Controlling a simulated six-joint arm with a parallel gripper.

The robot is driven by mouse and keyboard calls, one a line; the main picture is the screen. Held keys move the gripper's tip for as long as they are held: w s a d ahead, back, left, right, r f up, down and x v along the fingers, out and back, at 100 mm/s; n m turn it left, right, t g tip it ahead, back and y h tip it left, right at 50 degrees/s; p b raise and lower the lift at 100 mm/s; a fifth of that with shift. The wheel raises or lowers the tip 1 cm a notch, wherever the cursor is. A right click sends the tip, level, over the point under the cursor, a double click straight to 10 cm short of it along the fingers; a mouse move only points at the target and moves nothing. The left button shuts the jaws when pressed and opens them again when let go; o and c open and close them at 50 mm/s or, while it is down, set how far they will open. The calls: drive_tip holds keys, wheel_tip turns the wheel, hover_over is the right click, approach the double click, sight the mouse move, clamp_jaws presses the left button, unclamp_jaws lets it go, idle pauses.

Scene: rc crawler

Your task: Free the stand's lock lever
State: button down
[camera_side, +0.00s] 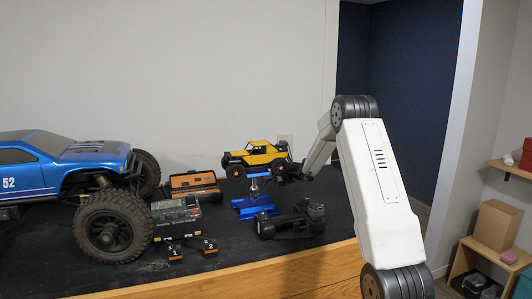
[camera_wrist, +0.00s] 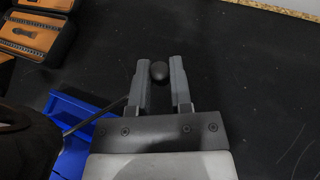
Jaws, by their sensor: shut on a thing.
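The stand has a blue base (camera_side: 255,207) and a short post, and it stands on the black mat. A yellow crawler (camera_side: 262,155) sits on top of it. In the wrist view, part of the blue base (camera_wrist: 75,125) shows at left, below a dark tyre (camera_wrist: 25,145). The lock lever is a thin rod (camera_wrist: 95,116) that runs from the stand towards my fingers and ends in a round black knob (camera_wrist: 159,70). My gripper (camera_wrist: 162,84) is shut on the knob, one grey finger on each side. In the side view, my gripper (camera_side: 291,173) is just right of the crawler, and the lever is hard to make out.
A large blue truck (camera_side: 70,165) fills the left. An orange tool case (camera_side: 194,184), a charger (camera_side: 177,218) and two numbered batteries (camera_side: 192,250) lie between it and the stand. A black device (camera_side: 292,220) lies in front of the stand. In the wrist view, the mat at right is clear.

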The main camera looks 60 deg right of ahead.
drive_tip(key=shift+s+m+h, duration=0.5)
drive_tip(key=shift+s+h, duration=0.1)
drive_tip(key=shift+g, duration=0.3)
drive_tip(key=c, duration=0.5)
unclamp_jaws()
drive_tip(key=shift+c, duration=0.2)
drive_tip(key=shift+s+r, duration=0.1)
drive_tip(key=shift+s, duration=0.1)
drive_tip(key=shift+v, duration=3.75)
